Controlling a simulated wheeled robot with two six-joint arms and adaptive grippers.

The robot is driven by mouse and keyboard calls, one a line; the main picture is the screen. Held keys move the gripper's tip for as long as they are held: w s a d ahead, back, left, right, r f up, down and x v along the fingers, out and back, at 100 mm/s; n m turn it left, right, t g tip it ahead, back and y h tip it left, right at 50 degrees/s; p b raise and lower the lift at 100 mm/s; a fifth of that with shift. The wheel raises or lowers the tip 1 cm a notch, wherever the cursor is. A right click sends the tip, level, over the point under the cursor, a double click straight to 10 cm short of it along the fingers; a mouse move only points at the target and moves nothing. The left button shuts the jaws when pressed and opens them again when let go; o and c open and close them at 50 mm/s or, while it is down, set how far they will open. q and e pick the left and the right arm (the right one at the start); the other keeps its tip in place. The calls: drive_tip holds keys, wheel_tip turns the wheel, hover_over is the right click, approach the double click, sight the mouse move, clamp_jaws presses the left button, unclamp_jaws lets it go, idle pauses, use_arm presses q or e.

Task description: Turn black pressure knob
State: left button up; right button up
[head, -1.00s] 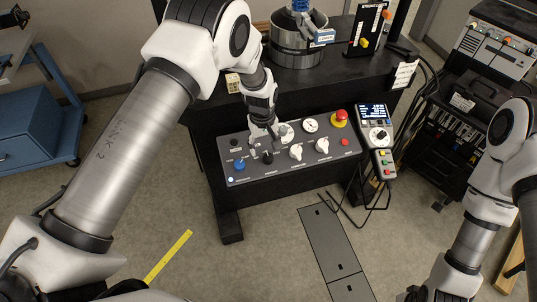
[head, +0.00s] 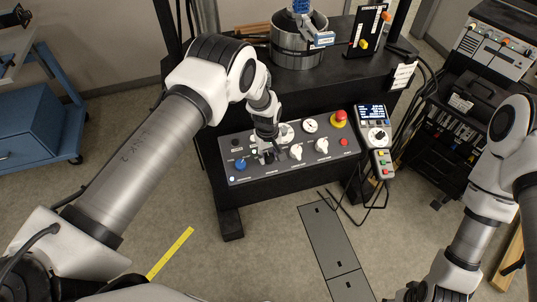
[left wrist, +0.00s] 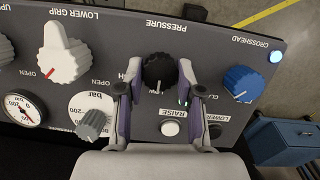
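The black pressure knob (left wrist: 158,72) sits on the grey control panel (left wrist: 215,60), below the printed word PRESSURE in the left wrist view. My left gripper (left wrist: 157,75) has one finger on each side of the knob, with a narrow gap visible on both sides. It looks open around the knob, not shut on it. In the head view my left gripper (head: 270,143) reaches down over the panel (head: 250,177) and partly covers the black knob (head: 268,157). My right arm comes down at the lower right; its gripper's fingers cannot be made out.
Near the knob are a blue knob (left wrist: 242,82), a white knob (left wrist: 64,55), a grey knob (left wrist: 92,125), a gauge (left wrist: 24,110) and a white RAISE button (left wrist: 170,128). A red emergency button (head: 339,117) and a handheld controller (head: 376,138) stand at the panel's right.

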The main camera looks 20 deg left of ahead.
use_arm(q)
drive_tip(key=shift+c, duration=0.3)
drive_tip(key=shift+f+m+b, duration=0.2)
drive_tip(key=shift+m+b, duration=0.4)
drive_tip(key=shift+b, duration=0.35)
drive_tip(key=m+y+b, duration=0.1)
drive_tip(key=m+b, duration=0.1)
drive_tip(key=b, duration=0.1)
drive_tip(key=shift+d+f+m+g, duration=0.1)
drive_tip(key=shift+m+g, duration=0.2)
drive_tip(key=shift+m, duration=0.1)
drive_tip(key=shift+m+y+b, duration=0.4)
drive_tip(key=shift+m+b, duration=0.75)
drive_tip(key=shift+m, duration=0.05)
drive_tip(key=shift+d+r+m+y+b, duration=0.15)
drive_tip(key=shift+m+y+b, duration=0.4)
drive_tip(key=shift+m, duration=1.05)
drive_tip(key=shift+r, duration=0.1)
drive_tip(key=o, duration=1.2)
drive_tip(key=shift+c, duration=0.2)
